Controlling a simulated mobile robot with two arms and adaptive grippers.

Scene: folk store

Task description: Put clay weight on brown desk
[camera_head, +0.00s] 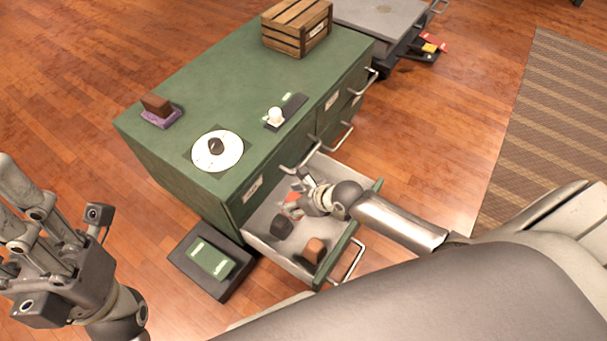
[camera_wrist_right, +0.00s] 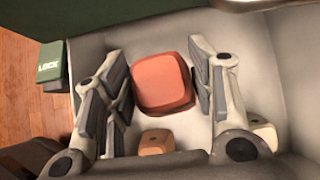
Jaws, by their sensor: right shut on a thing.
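The clay weight is an orange-red rounded block (camera_wrist_right: 162,84), seen between the fingers of my right gripper (camera_wrist_right: 163,90) in the wrist view. My right gripper (camera_head: 294,200) is shut on it, inside the open grey drawer (camera_head: 262,237) of the green cabinet. In the head view the gripper hides part of the block. My left gripper (camera_head: 22,195) is at the left edge, away from the cabinet; its finger opening is unclear. I cannot make out a brown desk in these views.
A dark block (camera_head: 283,228) and a brown block (camera_head: 314,250) lie in the drawer. The green cabinet top (camera_head: 205,100) holds a wooden crate (camera_head: 297,27), a white disc (camera_head: 230,158) and small items. A black box (camera_head: 195,277) stands beside the cabinet.

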